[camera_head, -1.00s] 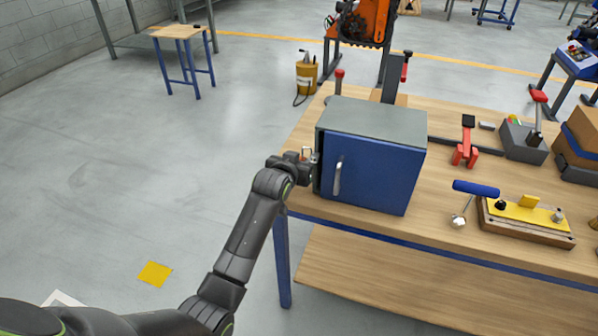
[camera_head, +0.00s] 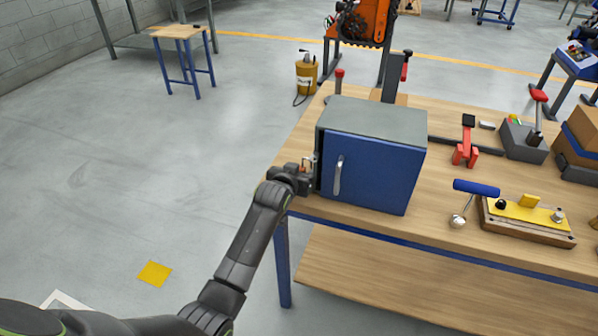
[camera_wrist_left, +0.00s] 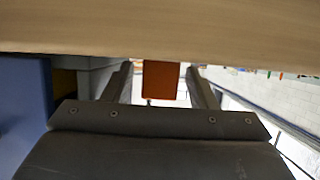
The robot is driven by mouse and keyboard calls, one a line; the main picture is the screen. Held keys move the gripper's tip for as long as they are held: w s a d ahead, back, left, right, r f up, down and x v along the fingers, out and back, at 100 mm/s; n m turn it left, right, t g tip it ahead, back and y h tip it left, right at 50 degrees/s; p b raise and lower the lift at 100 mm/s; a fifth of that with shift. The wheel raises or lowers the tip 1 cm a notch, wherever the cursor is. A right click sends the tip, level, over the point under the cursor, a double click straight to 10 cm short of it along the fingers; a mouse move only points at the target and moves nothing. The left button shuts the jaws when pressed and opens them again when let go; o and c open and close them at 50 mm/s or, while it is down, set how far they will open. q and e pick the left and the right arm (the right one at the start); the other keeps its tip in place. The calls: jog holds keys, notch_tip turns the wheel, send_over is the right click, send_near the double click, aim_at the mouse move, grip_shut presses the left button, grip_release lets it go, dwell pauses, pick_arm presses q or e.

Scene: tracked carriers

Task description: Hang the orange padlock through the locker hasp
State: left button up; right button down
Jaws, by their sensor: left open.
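The blue-fronted locker (camera_head: 372,173) with a grey top stands at the left end of the workbench, and its blue side shows in the left wrist view (camera_wrist_left: 25,115). My left gripper (camera_head: 308,172) is at the locker's left edge. The orange padlock (camera_wrist_left: 161,80) is between its fingers in the left wrist view, with a visible gap on both sides, so the jaws are open around it. In the head view the padlock and hasp are small and partly hidden by the gripper; I cannot tell whether the shackle passes through the hasp. My right gripper is not in view.
The wooden workbench (camera_head: 450,238) carries a red toggle clamp (camera_head: 466,150), a blue-handled tool (camera_head: 476,188), a yellow-topped fixture (camera_head: 525,212) and a grey bin (camera_head: 522,142) to the right.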

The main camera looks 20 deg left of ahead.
pick_arm(q)
jog(key=shift+r, duration=0.2)
jog(key=p+v, duration=0.1)
jog(key=v, duration=1.1)
